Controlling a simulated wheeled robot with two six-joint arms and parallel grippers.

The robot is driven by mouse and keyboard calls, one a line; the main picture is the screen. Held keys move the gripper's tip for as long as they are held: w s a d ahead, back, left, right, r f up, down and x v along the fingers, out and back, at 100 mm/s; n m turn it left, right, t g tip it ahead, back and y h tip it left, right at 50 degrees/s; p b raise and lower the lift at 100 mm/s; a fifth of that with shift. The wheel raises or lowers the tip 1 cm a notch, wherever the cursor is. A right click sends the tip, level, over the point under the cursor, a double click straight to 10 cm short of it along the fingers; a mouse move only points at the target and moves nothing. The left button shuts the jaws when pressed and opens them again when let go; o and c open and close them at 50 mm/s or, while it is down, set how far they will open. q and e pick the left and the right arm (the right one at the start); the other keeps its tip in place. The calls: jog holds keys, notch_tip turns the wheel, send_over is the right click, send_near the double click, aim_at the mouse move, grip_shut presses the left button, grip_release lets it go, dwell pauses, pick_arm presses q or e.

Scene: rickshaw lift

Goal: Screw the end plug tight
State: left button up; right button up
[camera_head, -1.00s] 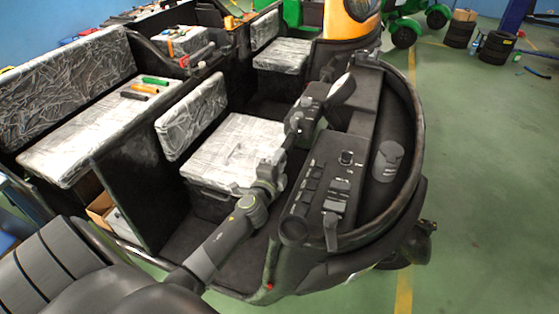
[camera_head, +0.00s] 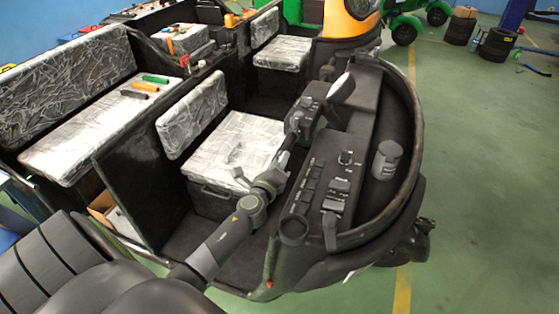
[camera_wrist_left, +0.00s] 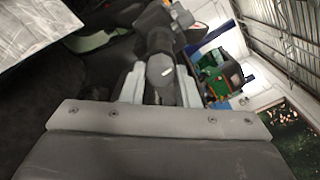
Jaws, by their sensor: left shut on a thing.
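My left arm comes in from the lower left in the head view. Its gripper (camera_head: 272,180) is at the near, lower end of the rickshaw's dark handlebar (camera_head: 290,143), above the floor between the seat and the dashboard. In the left wrist view, the gripper's two pale fingers (camera_wrist_left: 160,85) stand on either side of a dark rounded end plug (camera_wrist_left: 160,70) and grip it. The plug is in line with the handlebar behind it. The gripper hides the plug in the head view, and its thread cannot be seen. My right gripper is not in view.
The dashboard (camera_head: 325,180) with switches is right of the handlebar, with a grey cylinder (camera_head: 386,160) beside it. A plastic-wrapped seat (camera_head: 235,145) lies close to the left. Screwdrivers lie on the rear bench (camera_head: 85,130). Green floor (camera_head: 480,180) is clear on the right.

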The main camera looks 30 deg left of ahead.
pick_arm(q)
jog(key=shift+m, duration=0.6)
jog(key=o, duration=1)
jog(key=b+v, duration=0.2)
jog(key=v, duration=1.5)
jog(key=shift+s, duration=0.2)
jog(key=shift+f, duration=0.1)
